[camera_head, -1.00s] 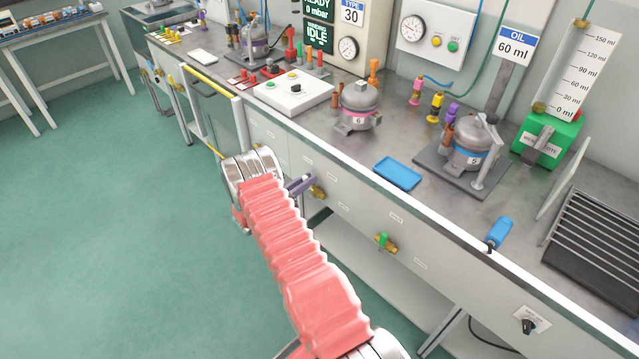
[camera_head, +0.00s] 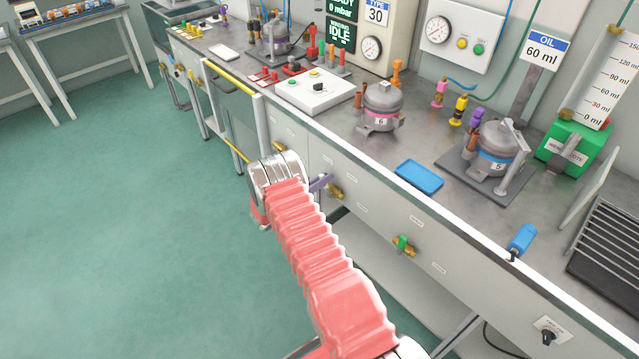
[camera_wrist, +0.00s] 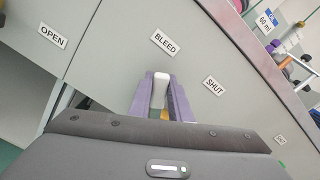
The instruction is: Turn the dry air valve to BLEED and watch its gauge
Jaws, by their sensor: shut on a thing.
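The valve's brass body (camera_head: 336,192) is on the bench's front panel, with my gripper (camera_head: 319,183) at it. In the wrist view, my gripper's purple fingers (camera_wrist: 161,98) are shut around a pale lever (camera_wrist: 161,88). A bit of brass shows behind them. The lever points up towards the BLEED label (camera_wrist: 163,42). The OPEN label (camera_wrist: 52,36) is to the left and the SHUT label (camera_wrist: 213,86) to the right. A round gauge (camera_head: 438,29) is on a wall panel with yellow and green buttons; I cannot read its needle or tell if it belongs to this valve.
A second brass valve with a green handle (camera_head: 402,243) is further right on the front panel. Above, the bench holds compressor 6 (camera_head: 382,105), compressor 5 (camera_head: 497,150) and a blue tray (camera_head: 419,177). Another gauge (camera_head: 371,48) is on the cream cabinet. The green floor at left is clear.

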